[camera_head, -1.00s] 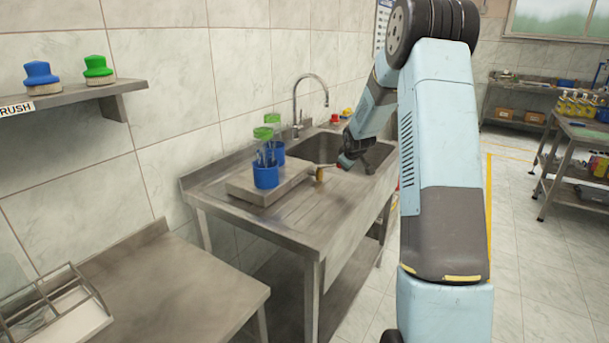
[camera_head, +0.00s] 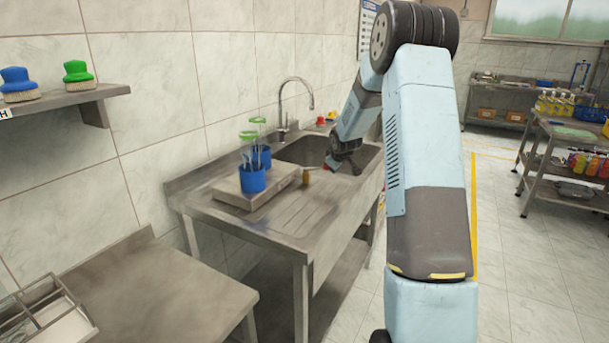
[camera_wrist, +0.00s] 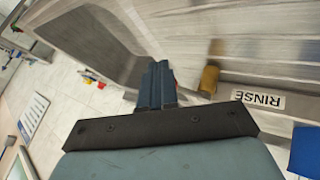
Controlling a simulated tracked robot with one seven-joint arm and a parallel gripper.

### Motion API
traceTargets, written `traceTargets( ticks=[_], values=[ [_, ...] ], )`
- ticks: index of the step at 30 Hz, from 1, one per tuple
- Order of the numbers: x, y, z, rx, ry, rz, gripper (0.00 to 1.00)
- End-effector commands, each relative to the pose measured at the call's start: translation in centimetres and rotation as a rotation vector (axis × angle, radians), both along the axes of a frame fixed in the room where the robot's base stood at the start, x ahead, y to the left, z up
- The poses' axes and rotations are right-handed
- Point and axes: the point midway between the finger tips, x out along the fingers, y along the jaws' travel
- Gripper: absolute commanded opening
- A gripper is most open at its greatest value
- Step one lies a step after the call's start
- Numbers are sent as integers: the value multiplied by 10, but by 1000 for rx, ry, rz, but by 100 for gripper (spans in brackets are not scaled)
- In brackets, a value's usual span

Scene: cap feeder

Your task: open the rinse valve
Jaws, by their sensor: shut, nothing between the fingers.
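The rinse valve shows as a short brass body (camera_head: 306,177) at the right end of a low metal block on the sink's drainboard. In the wrist view the brass body (camera_wrist: 209,79) stands beside the RINSE label (camera_wrist: 262,99). A small red patch (camera_wrist: 176,80) shows beside my fingers, partly hidden by them; I cannot tell whether it is the valve's handle. My gripper (camera_wrist: 157,68) is shut and empty, to the left of the brass body in the wrist view. In the head view my gripper (camera_head: 337,166) is low over the drainboard, just right of the valve. Contact cannot be made out.
Blue cups with brushes (camera_head: 252,180) stand on the metal block (camera_head: 228,194), left of the valve. The sink basin (camera_head: 310,150) and tall faucet (camera_head: 297,88) are behind.

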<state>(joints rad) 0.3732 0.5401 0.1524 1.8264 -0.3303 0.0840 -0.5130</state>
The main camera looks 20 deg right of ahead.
Motion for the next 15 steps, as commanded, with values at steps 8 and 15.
traceTargets(
  ticks=[8,15],
  values=[
    [-30,-5,-6,0,3,-6,0],
    [-43,-15,18,1,3,-4,0]
  ],
)
